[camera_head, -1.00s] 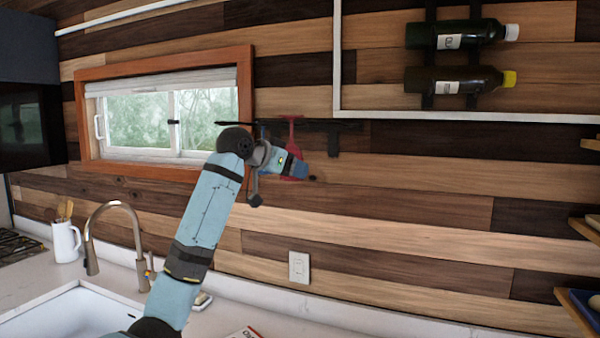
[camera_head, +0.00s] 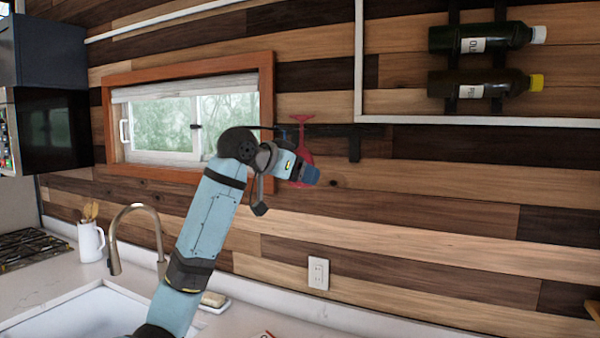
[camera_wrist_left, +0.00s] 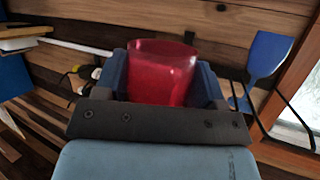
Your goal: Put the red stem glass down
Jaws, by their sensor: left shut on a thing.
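The red stem glass (camera_head: 302,136) is upside down, its foot at the top and its bowl at the bottom. It is up near the wall, just right of the window. My left gripper (camera_head: 303,171) is shut on its bowl. In the left wrist view the red bowl (camera_wrist_left: 160,72) sits between the two blue fingers. The glass's foot is close to the dark wall rack (camera_head: 354,146) in the picture; I cannot tell whether they touch. The gripper hides part of the bowl. My right gripper is not in view.
Two dark bottles (camera_head: 479,84) are mounted on the wall at upper right. Below are a white counter with a sink (camera_head: 92,318), a tap (camera_head: 115,250), a white jug (camera_head: 89,242) and a soap dish (camera_head: 215,304).

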